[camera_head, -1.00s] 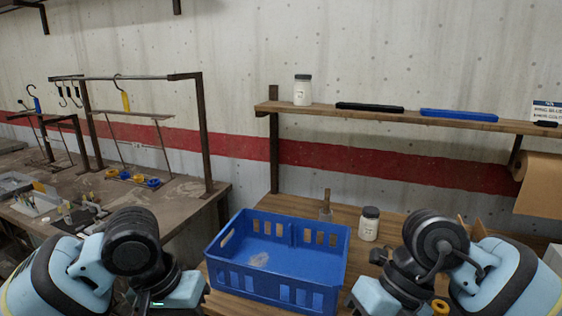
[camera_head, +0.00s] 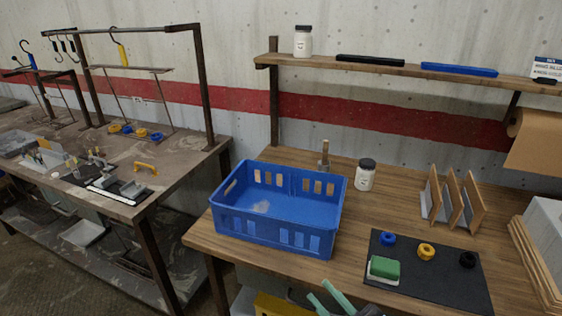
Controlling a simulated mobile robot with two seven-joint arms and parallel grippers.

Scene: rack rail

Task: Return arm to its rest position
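The two pale green fingers of my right gripper (camera_head: 317,289) show at the bottom edge of the head view, in front of the table and below the blue crate. They are apart with nothing visible between them, and the rest of the arm is mostly cut off by the frame. My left gripper is not in view.
A dark mat (camera_head: 446,292) holds coloured rings and a green-and-white block (camera_head: 383,268). A wooden rack (camera_head: 453,203) stands behind. A wall shelf (camera_head: 410,66) hangs above.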

